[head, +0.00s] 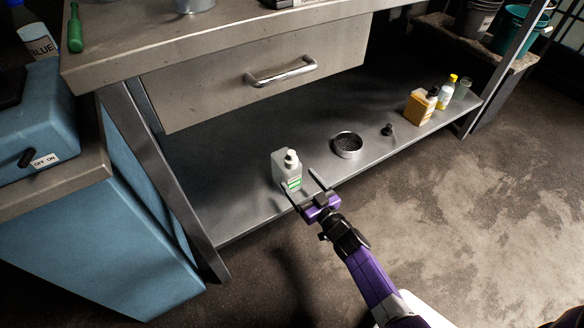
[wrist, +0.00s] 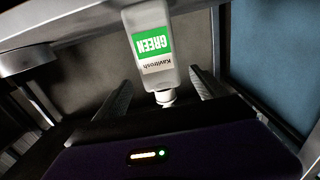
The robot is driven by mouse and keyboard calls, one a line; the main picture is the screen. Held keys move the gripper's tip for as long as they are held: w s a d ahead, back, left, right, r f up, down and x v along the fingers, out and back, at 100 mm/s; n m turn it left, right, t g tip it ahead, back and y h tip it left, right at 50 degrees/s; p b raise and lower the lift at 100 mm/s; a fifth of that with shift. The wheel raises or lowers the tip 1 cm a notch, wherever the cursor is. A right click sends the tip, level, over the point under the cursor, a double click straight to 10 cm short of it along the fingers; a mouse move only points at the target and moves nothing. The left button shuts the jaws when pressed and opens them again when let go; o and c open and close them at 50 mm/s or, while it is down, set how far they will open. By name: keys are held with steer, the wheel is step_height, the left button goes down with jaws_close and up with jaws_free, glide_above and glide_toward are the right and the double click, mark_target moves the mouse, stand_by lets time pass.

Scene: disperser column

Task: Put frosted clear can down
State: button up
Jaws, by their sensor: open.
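The frosted clear can (head: 281,170) has a pale cap and a green label, and it stands upright on the lower metal shelf (head: 239,205) near its front edge. My gripper (head: 300,179) is open just in front of the can, with one finger at its lower front and the other to its right. In the wrist view the can (wrist: 150,50) appears upside down, its label reading GREEN. Its capped end points toward my gripper (wrist: 158,82), between the spread fingers. Neither finger visibly squeezes it. Whether a finger touches it, I cannot tell.
A round metal sieve (head: 347,146) and a small black item (head: 387,130) stand to the right on the shelf. A drawer (head: 255,80) hangs above, and a table leg (head: 160,180) stands left.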

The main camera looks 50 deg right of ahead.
steer(key=s+a+r+n+y, duration=0.1)
steer(key=s+a+r, duration=0.2)
steer(key=s+a, duration=0.5)
steer(key=s+a+r+n+y, duration=0.1)
steer(key=s+a+r, duration=0.1)
steer(key=s+a, duration=0.6)
steer(key=s+a+r+g+y, duration=0.1)
steer(key=s+a+r, duration=0.2)
steer(key=s+r, duration=0.4)
steer(key=s+a+r+n+g+y, duration=0.1)
steer(key=s+a+r, duration=0.3)
steer(key=s+r, duration=0.4)
steer(key=shift+s+a+r+g+y+p, duration=0.2)
steer(key=shift+r+g+y+p, duration=0.1)
steer(key=shift+r+y, duration=0.3)
steer(key=shift+r, duration=0.1)
step_height(320, 180, up, 30)
steer(key=p, duration=3)
steer(key=shift+r, duration=0.15)
